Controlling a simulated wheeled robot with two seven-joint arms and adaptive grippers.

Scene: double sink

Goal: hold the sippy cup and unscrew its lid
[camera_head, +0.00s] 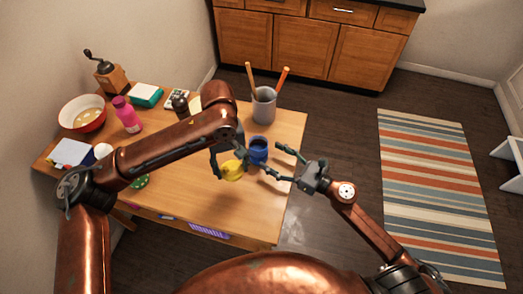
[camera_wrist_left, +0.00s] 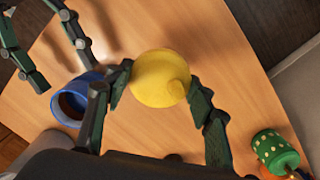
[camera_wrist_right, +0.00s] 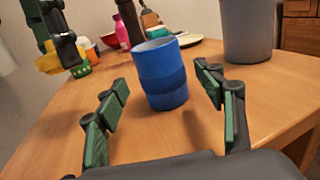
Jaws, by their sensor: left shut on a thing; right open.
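The sippy cup is a blue cup (camera_head: 258,150) standing upright on the table with its top open; it also shows in the left wrist view (camera_wrist_left: 68,104). The yellow lid (camera_wrist_left: 158,76), with a spout, is off the cup. My left gripper (camera_head: 230,163) is shut on the lid and holds it left of the cup, apart from it. In the right wrist view the lid (camera_wrist_right: 48,62) is at the upper left, above the table. My right gripper (camera_head: 273,160) is open at the cup's right side. In its wrist view the cup (camera_wrist_right: 160,76) stands ahead, between the fingers.
A grey holder (camera_head: 264,106) with wooden sticks stands behind the cup. A pink bottle (camera_head: 127,115), a red bowl (camera_head: 82,112), a grinder (camera_head: 109,76) and a green dotted cup (camera_wrist_left: 274,152) stand further left. The table's right edge is near the right gripper.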

